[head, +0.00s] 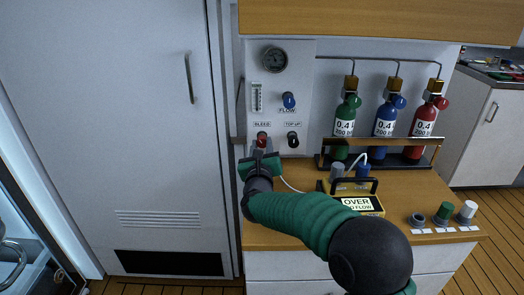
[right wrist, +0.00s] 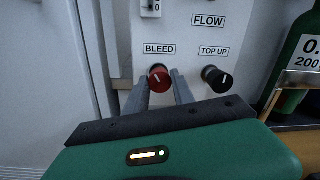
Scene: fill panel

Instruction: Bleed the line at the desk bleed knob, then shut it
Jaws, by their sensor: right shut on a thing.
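The bleed knob (head: 262,140) is red and sits low on the white panel under the BLEED label. In the right wrist view the red bleed knob (right wrist: 159,77) shows a white pointer mark that looks tilted a little to the left of upright. My right gripper (head: 260,151) is at the panel, and in the right wrist view its two fingers (right wrist: 161,88) lie on either side of the knob, shut on it. The far ends of the fingers are partly hidden by the knob. My left gripper is in neither view.
The black TOP UP knob (right wrist: 216,78) is just right of the gripper. A blue FLOW knob (head: 289,100), a gauge (head: 274,59) and a flow tube (head: 257,97) are above. Racked cylinders (head: 385,118) and a yellow meter reading OVER (head: 357,203) stand on the desk (head: 290,232).

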